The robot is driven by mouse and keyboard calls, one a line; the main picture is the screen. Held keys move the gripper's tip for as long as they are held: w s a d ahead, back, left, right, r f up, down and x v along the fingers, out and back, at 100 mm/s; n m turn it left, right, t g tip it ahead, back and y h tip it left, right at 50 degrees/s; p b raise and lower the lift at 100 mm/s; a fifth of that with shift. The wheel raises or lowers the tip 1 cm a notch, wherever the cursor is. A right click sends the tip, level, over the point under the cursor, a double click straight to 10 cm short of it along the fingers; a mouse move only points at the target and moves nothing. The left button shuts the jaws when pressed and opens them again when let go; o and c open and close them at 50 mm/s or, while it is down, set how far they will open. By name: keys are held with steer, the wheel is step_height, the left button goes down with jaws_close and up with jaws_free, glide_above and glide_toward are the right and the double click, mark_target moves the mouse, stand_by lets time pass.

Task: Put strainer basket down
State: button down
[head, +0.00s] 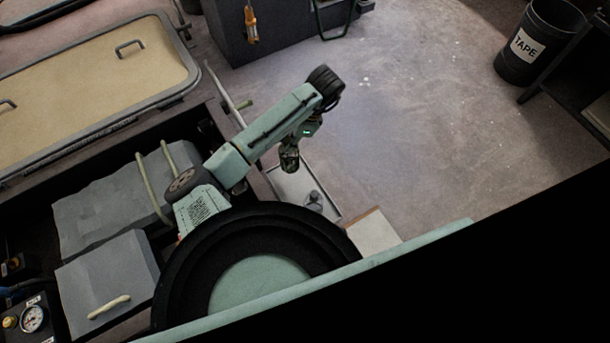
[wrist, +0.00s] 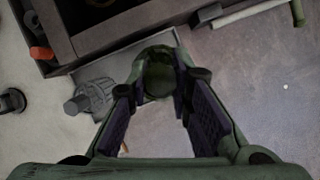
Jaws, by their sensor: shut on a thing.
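My gripper (wrist: 160,88) is shut on the strainer basket (wrist: 158,72), a dark, olive-toned round piece held between the fingertips. In the head view the basket (head: 290,160) hangs below the end of my arm, above or beside a pale grey tray (head: 288,182). The tray also shows in the wrist view (wrist: 118,62), partly hidden behind the basket. The head view does not show clearly how high the basket is over it.
A grey fitting (head: 314,201) lies at the tray's near end, and it also shows in the wrist view (wrist: 92,97). A dark open locker edge lies left of the tray. Bare floor (head: 430,140) is free to the right. A black TAPE bin (head: 527,48) stands far right.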

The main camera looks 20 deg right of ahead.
step_height(320, 180, down, 9)
steer(key=shift+b, duration=0.5)
steer(key=shift+f, duration=0.2)
steer(key=c, duration=1.5)
jaws_free()
steer(key=shift+o, duration=0.2)
steer(key=p+v, duration=0.2)
steer(key=v, duration=1)
steer(key=shift+r+p, duration=0.2)
steer(key=shift+p, duration=0.2)
